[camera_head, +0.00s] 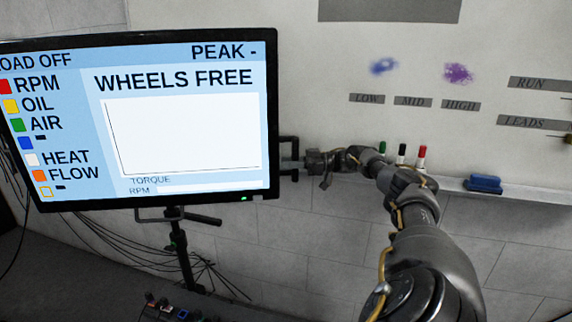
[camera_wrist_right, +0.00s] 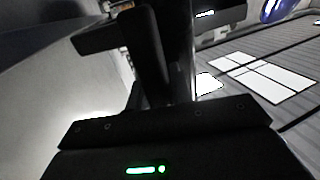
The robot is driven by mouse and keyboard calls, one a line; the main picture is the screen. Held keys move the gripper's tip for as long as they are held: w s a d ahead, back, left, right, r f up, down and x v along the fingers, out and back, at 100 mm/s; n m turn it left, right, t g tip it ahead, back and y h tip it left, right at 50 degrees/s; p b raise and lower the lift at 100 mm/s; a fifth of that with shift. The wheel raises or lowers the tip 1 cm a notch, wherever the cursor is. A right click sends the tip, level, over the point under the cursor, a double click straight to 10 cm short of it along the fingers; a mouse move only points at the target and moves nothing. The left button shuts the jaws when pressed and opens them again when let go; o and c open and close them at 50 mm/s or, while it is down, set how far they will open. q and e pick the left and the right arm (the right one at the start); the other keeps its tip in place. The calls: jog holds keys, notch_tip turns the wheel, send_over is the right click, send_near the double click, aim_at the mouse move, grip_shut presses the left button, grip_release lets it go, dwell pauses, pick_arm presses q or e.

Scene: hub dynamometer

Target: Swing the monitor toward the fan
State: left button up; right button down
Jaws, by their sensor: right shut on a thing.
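The monitor (camera_head: 140,118) fills the left of the head view on a black stand (camera_head: 180,250). Its lit screen reads WHEELS FREE and PEAK. A dark bracket-like handle (camera_head: 294,142) sticks out from its right edge. My right gripper (camera_head: 292,165) is shut on this handle, with the arm reaching in from the lower right. I cannot make out the fan in either view. My left gripper is not in view.
A whiteboard (camera_head: 480,40) with LOW, MID and HIGH labels covers the wall behind. Its ledge holds several markers (camera_head: 421,158) close to my right arm and a blue eraser (camera_head: 484,183). Loose cables (camera_head: 120,245) hang below the monitor.

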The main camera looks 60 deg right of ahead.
jog(key=shift+d+r, duration=0.2)
jog(key=shift+r, duration=0.05)
